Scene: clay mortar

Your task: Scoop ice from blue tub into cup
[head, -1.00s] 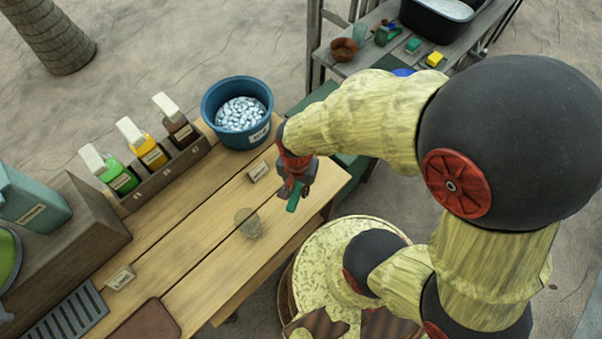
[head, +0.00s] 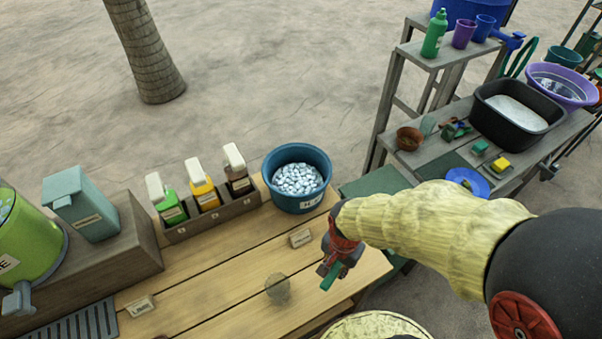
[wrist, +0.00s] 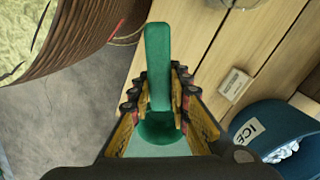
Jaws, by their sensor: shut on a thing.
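My gripper (head: 333,266) is shut on a green scoop (head: 331,277) and holds it near the right end of the wooden counter. In the wrist view the scoop's green handle (wrist: 158,60) stands between my fingers. The blue tub (head: 271,180), labelled ICE, stands at the counter's back right corner, full of pale ice (head: 298,178). It also shows at the lower right of the wrist view (wrist: 262,117). A clear cup (head: 278,289) stands on the counter, to the left of my gripper and apart from it.
A rack with green, yellow and dark bottles (head: 213,218) stands left of the tub. Small label cards (head: 300,238) lie on the counter. A teal container (head: 82,205) and a green drum (head: 28,240) are at the left. A grey shelf (head: 440,160) with basins is at the right.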

